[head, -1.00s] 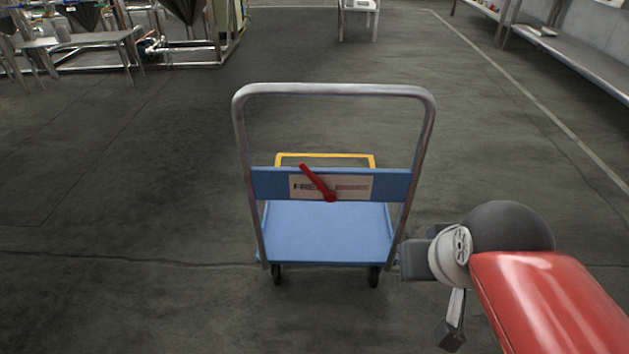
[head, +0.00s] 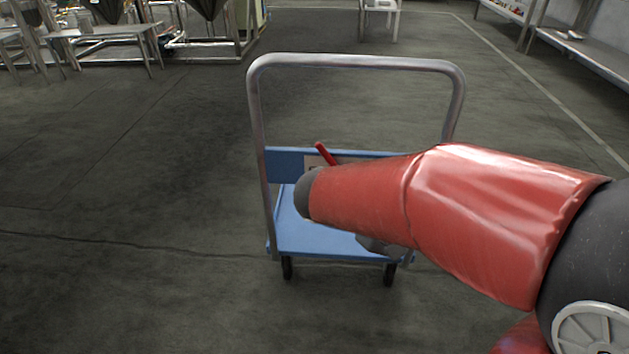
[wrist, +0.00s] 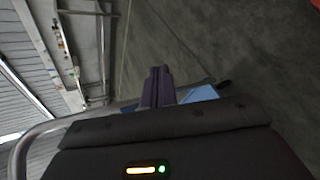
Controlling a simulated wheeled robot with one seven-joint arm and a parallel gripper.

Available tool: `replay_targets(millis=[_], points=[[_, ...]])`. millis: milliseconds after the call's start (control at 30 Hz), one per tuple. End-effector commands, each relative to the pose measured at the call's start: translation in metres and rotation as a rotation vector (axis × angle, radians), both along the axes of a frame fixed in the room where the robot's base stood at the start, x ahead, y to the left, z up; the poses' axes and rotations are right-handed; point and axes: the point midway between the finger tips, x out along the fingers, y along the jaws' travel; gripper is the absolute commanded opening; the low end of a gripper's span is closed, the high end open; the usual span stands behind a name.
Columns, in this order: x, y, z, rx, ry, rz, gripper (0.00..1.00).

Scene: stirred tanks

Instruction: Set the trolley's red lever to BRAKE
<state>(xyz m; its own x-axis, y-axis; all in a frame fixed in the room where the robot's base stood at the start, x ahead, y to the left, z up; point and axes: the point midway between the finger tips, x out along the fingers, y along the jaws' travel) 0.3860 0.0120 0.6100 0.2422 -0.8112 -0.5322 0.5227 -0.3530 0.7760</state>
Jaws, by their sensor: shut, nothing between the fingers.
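The trolley has a grey tubular handle (head: 355,62), a blue crossbar (head: 285,161) and a blue deck (head: 312,238). The red lever (head: 324,152) shows only its upper end above my arm, leaning up and to the left. Its pivot and most of the pale label plate (head: 312,161) are hidden behind my red arm. My gripper (wrist: 158,86) shows in the wrist view, its dark fingers shut and empty. Beyond the fingers are a blue piece of the trolley (wrist: 201,93) and, at left, the curved handle tube (wrist: 38,130). I cannot make out the lever in the wrist view.
Open dark floor (head: 130,270) lies around the trolley. Steel tanks and a metal table (head: 105,33) stand at the back left. A long bench (head: 590,55) runs along the right wall, and a small white stand (head: 380,18) is at the back.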

Motion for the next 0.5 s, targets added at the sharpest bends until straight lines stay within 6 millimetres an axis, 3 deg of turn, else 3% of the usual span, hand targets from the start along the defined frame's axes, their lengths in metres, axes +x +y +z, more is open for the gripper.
replay_targets(millis=[33,167,233,367,500], points=[[0.014,0.017,-0.012,-0.094,-0.004,0.063,0.00],[0.046,0.066,-0.021,-0.318,-0.071,0.218,0.00],[0.060,0.099,-0.027,-0.427,-0.126,0.309,0.00],[0.074,0.165,-0.042,-0.593,-0.247,0.477,0.00],[0.074,0.224,-0.058,-0.704,-0.371,0.622,0.00]])
